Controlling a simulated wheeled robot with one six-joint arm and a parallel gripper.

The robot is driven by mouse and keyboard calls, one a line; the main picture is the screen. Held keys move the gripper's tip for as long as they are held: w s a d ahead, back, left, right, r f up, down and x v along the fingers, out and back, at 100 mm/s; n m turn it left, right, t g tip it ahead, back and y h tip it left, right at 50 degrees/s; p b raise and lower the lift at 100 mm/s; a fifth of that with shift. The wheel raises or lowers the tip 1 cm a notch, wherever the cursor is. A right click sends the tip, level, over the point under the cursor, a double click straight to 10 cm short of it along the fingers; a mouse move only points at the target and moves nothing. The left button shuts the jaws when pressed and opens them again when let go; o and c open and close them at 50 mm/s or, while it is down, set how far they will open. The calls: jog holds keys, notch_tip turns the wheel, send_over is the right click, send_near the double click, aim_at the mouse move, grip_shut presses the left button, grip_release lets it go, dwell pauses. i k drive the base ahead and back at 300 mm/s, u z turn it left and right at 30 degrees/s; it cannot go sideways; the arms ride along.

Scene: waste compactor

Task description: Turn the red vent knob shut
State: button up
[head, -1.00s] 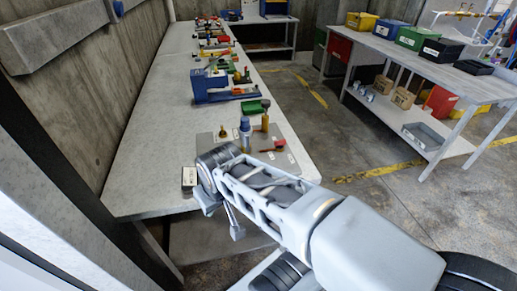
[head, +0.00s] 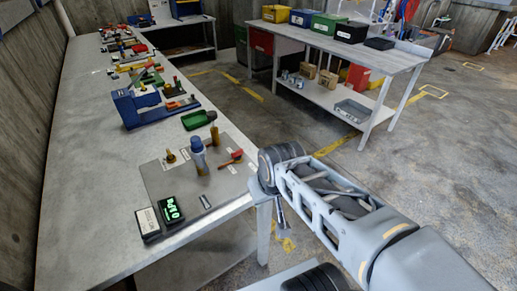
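A small red handle (head: 232,157), which looks like the red vent knob, sits on a grey panel (head: 160,183) near the right edge of the long bench. Its exact turn angle is too small to tell. Beside it on the panel stand a blue-topped cylinder (head: 198,155), a brass cylinder (head: 214,136) and a small brass fitting (head: 170,157). My gripper (head: 279,216) hangs beyond the bench's right edge, to the right of and lower in the picture than the red handle, apart from it. My wrist mostly hides it, so its opening cannot be told.
A black display with green characters (head: 171,208) and a small labelled box (head: 147,222) sit at the panel's near edge. A green tray (head: 198,120) and a blue device (head: 138,108) stand farther along the bench. Open floor separates it from another table (head: 340,50).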

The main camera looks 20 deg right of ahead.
aim_at(237, 154)
jog(key=k, duration=1.15)
jog(key=z, duration=0.8)
jog(key=i, duration=0.95)
jog(key=u, duration=0.65)
jog(key=i, duration=0.5)
jog(key=u, duration=0.6)
